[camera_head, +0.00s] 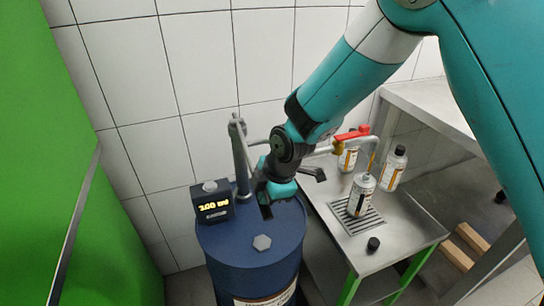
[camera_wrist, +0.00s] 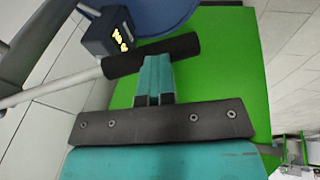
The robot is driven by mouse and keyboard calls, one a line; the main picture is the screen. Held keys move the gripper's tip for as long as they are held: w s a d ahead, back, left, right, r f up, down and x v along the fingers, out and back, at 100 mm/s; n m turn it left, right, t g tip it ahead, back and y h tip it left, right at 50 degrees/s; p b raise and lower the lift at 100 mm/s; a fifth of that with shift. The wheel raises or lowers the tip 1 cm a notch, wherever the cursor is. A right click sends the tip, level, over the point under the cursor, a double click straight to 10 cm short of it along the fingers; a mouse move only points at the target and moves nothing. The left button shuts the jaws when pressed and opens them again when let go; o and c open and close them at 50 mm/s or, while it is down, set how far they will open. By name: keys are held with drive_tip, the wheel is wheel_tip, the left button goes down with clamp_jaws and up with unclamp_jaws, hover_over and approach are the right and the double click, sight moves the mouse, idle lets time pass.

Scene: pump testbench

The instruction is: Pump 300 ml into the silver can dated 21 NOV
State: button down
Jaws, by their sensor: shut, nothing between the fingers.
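My gripper (camera_head: 278,188) is over the blue drum (camera_head: 235,240); its teal fingers (camera_wrist: 155,75) are shut with nothing between them. A black handle grip (camera_wrist: 150,56) on a grey bar lies across just beyond the fingertips; I cannot tell if they touch it. The grey pump post (camera_head: 241,155) rises from the drum. The dark meter box (camera_head: 211,204) shows yellow digits, 200 or 300 ml. A silver can (camera_head: 361,195) with an orange-marked label stands on the drain grate under the spout (camera_head: 373,145). Two similar cans stand behind, one left (camera_head: 348,158), one right (camera_head: 393,170). Dates are too small to read.
A black cap (camera_head: 373,244) lies on the steel bench (camera_head: 400,235) in front of the grate. A red and yellow valve piece (camera_head: 350,137) is on the spout line. A green panel (camera_head: 60,150) stands at left. A grey table (camera_head: 435,105) is at right.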

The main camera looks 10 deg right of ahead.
drive_tip(key=shift+s+d+f, duration=0.15)
drive_tip(key=shift+s+f, duration=0.05)
drive_tip(key=shift+f, duration=0.55)
drive_tip(key=shift+r, duration=0.4)
drive_tip(key=s+p+v, duration=0.1)
drive_tip(key=p+v, duration=0.1)
drive_tip(key=v, duration=1.2)
drive_tip(key=shift+s+d, duration=0.2)
drive_tip(key=shift+s, duration=0.2)
drive_tip(key=shift+f, duration=0.1)
